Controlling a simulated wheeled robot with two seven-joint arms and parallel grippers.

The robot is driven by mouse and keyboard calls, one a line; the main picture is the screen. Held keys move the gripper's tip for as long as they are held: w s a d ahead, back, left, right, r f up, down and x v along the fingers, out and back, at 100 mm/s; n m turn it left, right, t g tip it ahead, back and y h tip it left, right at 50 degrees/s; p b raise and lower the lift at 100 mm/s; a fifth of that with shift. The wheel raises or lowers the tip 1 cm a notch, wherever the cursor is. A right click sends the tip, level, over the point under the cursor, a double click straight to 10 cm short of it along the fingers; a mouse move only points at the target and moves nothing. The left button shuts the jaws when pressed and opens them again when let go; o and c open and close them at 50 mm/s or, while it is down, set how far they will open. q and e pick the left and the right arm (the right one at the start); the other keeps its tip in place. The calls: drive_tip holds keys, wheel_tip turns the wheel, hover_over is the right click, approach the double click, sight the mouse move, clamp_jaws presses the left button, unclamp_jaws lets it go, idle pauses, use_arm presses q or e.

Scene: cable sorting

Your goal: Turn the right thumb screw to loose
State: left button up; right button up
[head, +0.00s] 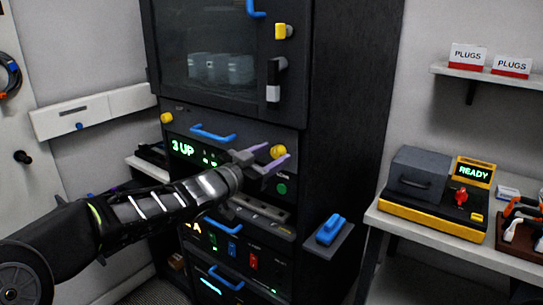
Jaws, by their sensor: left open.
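The right thumb screw (278,151) is a yellow knob at the right end of the upper drawer panel (188,152) with the "3 UP" display. My left gripper (269,159) is open at this screw, its pale purple fingertips close around the knob. I cannot tell whether they touch it. The left thumb screw (166,117), also yellow, is at the panel's left end with nothing on it. A small label and a green round light (282,189) sit below the right screw. My left forearm and gripper hide the panel's lower middle. My right gripper is not in view.
A blue handle (213,134) crosses the panel top. The glass-doored cabinet (215,50) is above. Lower units have blue handles. A small shelf with a blue object (330,229) juts from the rack's right. A side table holds a yellow-black "READY" device (430,214).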

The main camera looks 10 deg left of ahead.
use_arm(q)
drive_tip(key=shift+w, duration=0.1)
drive_tip(key=shift+c, duration=0.4)
clamp_jaws()
